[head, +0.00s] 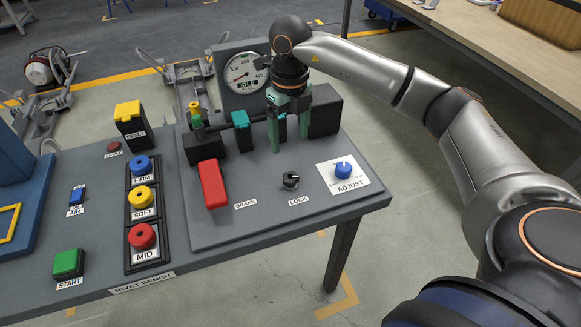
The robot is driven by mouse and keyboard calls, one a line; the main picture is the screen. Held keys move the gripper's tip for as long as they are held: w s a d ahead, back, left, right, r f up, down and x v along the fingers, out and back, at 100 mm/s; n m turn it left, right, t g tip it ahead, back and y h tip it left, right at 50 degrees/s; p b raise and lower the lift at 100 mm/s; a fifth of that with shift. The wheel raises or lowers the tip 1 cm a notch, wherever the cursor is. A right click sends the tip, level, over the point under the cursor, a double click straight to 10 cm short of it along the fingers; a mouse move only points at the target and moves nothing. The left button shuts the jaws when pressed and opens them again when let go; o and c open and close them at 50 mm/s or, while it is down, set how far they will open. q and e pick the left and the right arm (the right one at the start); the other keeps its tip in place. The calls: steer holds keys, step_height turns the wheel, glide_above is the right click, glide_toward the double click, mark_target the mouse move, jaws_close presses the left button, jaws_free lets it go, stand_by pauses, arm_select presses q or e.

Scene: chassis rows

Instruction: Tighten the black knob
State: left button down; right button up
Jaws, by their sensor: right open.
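The black knob (291,181) sits on the grey panel (330,207) above the LOCK label, with a light mark on its top. My right gripper (290,144) is in the head view, pointing down, with its green fingers apart and nothing seen between the tips. It is above and behind the knob, apart from it, in front of the gauge and the rod fixture. My left gripper is not in view.
The blue ADJUST knob (343,170) is right of the black knob, and the red BRAKE lever (212,184) is to its left. The teal piece (242,130), the black block (325,111) and the gauge (245,73) stand behind. The panel's front is clear.

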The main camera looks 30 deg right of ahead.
mark_target(290, 176)
step_height(290, 176, down, 13)
steer(key=n, duration=0.6)
steer(key=n+p, duration=0.1)
steer(key=n, duration=0.6)
steer(key=shift+r+n, duration=0.2)
steer(key=shift+n, duration=0.1)
steer(key=shift+c, duration=0.2)
jaws_close()
